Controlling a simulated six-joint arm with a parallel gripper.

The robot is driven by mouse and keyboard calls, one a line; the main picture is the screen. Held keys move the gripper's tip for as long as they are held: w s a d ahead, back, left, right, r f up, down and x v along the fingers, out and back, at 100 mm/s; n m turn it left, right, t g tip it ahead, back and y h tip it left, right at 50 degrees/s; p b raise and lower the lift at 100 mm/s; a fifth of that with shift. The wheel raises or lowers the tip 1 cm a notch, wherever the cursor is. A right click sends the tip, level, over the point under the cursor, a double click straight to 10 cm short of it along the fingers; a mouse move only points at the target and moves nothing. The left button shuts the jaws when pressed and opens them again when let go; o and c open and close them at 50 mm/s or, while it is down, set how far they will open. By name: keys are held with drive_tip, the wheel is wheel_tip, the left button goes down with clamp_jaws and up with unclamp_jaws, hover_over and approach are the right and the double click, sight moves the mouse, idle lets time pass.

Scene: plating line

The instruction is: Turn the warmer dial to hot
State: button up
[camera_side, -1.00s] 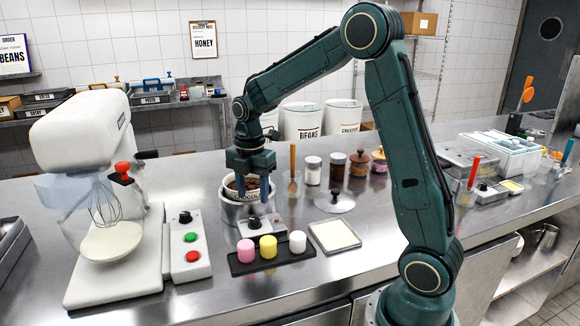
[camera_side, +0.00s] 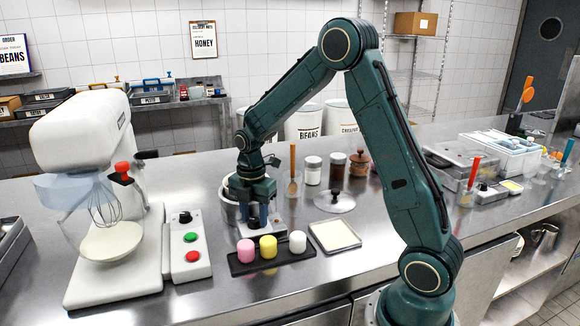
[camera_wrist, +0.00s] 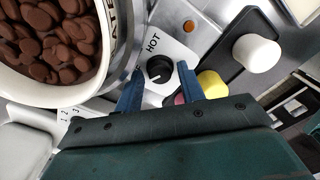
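The warmer dial (camera_wrist: 159,69) is a black knob with a pale pointer line on a white panel (camera_wrist: 178,54) marked HOT. In the wrist view it sits just ahead of my gripper (camera_wrist: 159,82), between the lines of its two blue fingers. The fingers are apart with nothing held; whether they touch the knob I cannot tell. In the side view my gripper (camera_side: 262,222) points down over the warmer's front panel (camera_side: 279,229) and hides the dial. The bowl of chocolate pieces (camera_wrist: 103,20) sits on the warmer, left of the dial in the wrist view.
A dark tray (camera_side: 240,268) with pink (camera_side: 246,252), yellow (camera_side: 268,246) and white (camera_side: 297,241) cylinders lies close in front of the warmer. A shallow square tray (camera_side: 335,235) and a glass lid (camera_side: 334,201) lie to the right. A mixer (camera_side: 85,150) stands at left.

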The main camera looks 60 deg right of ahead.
drive_tip(key=c, duration=0.7)
drive_tip(key=shift+o, duration=0.2)
drive_tip(key=shift+m, duration=0.5)
drive_tip(key=m, duration=0.9)
drive_tip(key=shift+m, duration=0.4)
drive_tip(key=m, duration=1.3)
